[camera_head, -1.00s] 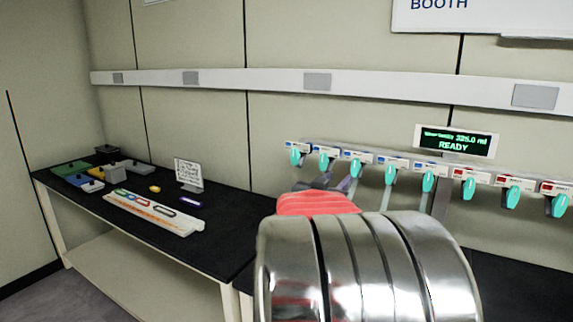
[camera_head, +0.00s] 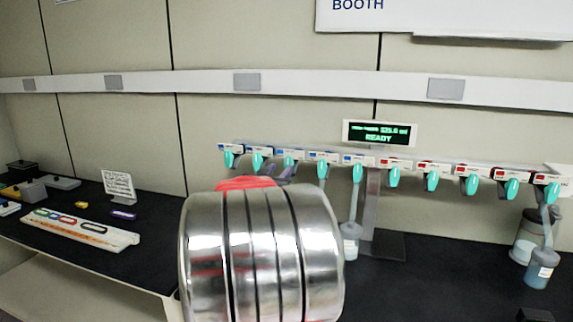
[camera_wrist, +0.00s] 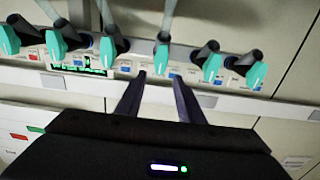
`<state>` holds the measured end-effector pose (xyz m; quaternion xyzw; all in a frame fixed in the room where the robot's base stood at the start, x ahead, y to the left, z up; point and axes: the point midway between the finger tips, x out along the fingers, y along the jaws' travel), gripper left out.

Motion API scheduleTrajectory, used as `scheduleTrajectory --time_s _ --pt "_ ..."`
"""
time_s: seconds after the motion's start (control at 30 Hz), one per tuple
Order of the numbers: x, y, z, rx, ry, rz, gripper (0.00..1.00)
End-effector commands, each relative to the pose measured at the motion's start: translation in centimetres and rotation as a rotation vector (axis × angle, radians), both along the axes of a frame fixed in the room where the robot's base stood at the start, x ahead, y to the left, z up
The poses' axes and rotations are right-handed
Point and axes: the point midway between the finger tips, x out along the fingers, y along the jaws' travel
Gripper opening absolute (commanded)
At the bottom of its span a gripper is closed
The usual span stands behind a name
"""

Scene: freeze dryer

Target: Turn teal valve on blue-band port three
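A manifold rail holds a row of teal valves, with blue-band ports on the left and red-band ports on the right in the head view. Counting from the left there, the third blue-band valve (camera_head: 289,161) has my dark fingers beside it; my arm hides what is below. In the wrist view, which is turned over, what appears to be the same valve (camera_wrist: 161,60) hangs just beyond my gripper (camera_wrist: 159,77). My two fingers are open and apart, with the valve lined up between their tips. Contact cannot be told.
Neighbouring teal valves stand close on either side, such as one at the left (camera_wrist: 107,50) and one at the right (camera_wrist: 212,67). A display reading READY (camera_head: 379,133) stands above the rail. Flasks (camera_head: 349,240) hang below some ports. A white tray (camera_head: 80,230) lies at left.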

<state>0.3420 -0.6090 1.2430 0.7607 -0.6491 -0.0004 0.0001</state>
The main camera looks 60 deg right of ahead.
Motion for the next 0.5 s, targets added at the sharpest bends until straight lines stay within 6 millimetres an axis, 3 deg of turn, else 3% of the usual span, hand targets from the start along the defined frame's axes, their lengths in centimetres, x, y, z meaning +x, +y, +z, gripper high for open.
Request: scheduleTrajectory --time_s 0.5 --pt "1.0 -6.7 0.0 0.0 -0.001 -0.002 0.34"
